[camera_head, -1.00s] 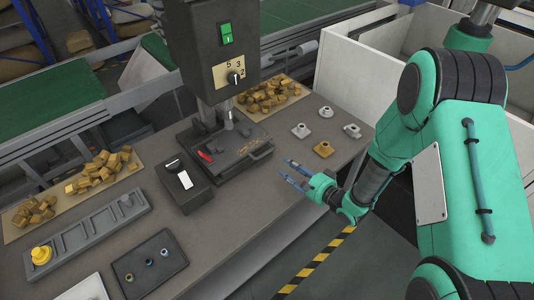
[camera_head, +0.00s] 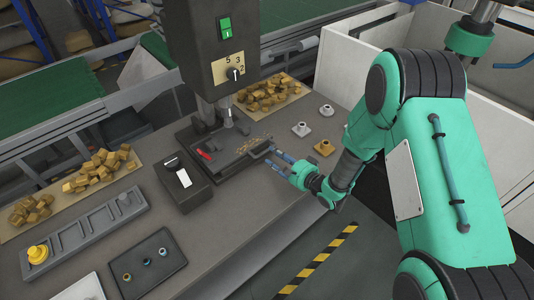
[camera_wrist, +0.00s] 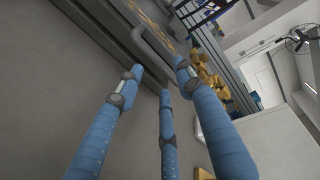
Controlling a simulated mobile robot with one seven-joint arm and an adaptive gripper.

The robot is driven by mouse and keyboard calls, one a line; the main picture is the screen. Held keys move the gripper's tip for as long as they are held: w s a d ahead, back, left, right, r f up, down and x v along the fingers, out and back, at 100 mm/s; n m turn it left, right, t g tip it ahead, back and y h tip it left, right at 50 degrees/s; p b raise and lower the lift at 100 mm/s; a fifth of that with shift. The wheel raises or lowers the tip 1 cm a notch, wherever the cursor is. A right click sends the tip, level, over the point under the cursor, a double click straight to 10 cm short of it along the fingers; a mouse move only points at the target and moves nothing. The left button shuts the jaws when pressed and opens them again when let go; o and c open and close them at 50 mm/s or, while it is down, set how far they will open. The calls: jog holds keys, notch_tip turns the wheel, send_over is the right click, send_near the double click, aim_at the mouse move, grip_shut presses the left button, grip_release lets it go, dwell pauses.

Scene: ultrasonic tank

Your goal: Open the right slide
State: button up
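The slide is a dark grey, flat block (camera_head: 232,160) under the machine's spindle, with wood-coloured chips on top. Its bar handle (camera_head: 262,149) sits at its right end. In the wrist view the grey handle (camera_wrist: 152,48) shows just beyond my fingertips. My gripper (camera_head: 276,158) is at the right of the slide, with blue fingers pointing at the handle. In the wrist view my gripper (camera_wrist: 160,80) has its fingers spread and nothing between them. The handle lies in front of the tips; I cannot tell whether any finger touches it.
The drill-like machine head (camera_head: 208,50) stands over the slide. A black switch box (camera_head: 184,182) stands left of the slide. Wooden pieces (camera_head: 270,94) lie behind.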

aim_at(267, 151)
jog(key=shift+b+x, duration=0.5)
jog(key=shift+x, duration=2.15)
grip_shut()
